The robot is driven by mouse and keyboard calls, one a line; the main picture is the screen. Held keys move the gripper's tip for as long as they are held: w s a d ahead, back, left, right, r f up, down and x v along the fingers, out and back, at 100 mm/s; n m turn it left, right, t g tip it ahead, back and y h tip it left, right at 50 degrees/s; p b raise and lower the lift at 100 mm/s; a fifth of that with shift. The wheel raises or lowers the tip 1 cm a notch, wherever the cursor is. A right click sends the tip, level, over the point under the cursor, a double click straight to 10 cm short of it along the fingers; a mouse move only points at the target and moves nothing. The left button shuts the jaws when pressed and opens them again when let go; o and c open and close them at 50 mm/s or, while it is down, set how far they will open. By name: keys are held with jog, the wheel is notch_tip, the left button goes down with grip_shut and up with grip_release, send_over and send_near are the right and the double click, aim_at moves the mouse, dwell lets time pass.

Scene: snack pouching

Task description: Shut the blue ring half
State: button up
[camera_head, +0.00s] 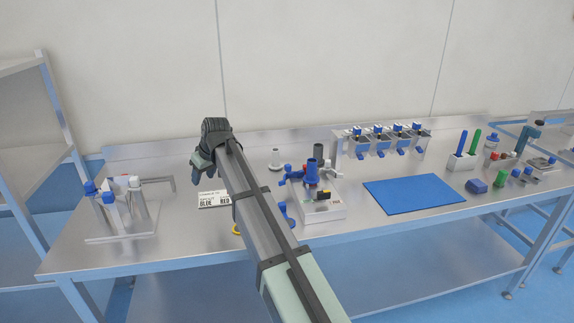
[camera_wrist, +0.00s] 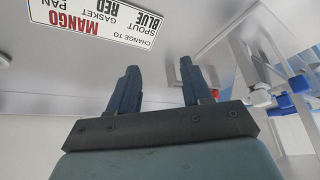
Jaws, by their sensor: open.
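My gripper (camera_head: 200,162) is raised over the left half of the bench, left of the machine with the blue spout (camera_head: 312,172). In the wrist view my gripper (camera_wrist: 160,82) has its two fingers apart with nothing between them. Blue parts stick out at the machine's left side (camera_head: 292,173), and one more blue part (camera_head: 285,214) shows beside my arm. In the wrist view blue and white parts (camera_wrist: 283,101) lie to the right of the fingers, apart from them. I cannot tell for sure which is the blue ring half; my arm covers part of that area.
A printed sign (camera_head: 212,200) reading blue and red lies on the bench. A bottle rack (camera_head: 122,238) stands at left. A blue mat (camera_head: 412,194) lies right of the machine, with blue-handled dispensers (camera_head: 388,140) behind. A yellow ring (camera_head: 236,230) lies near my arm.

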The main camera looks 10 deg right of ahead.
jog(key=w+d+r+m+h, duration=0.1)
jog(key=w+d+r, duration=0.1)
jog(key=d, duration=0.7)
jog(key=w+d+r+m, duration=0.1)
jog(key=w+d+r, duration=0.15)
jog(key=d, duration=0.65)
jog(key=m+h, duration=0.1)
send_near(288, 165)
jog(key=x, duration=0.9)
jog(key=shift+d, duration=0.1)
jog(key=shift+c, duration=0.2)
grip_shut()
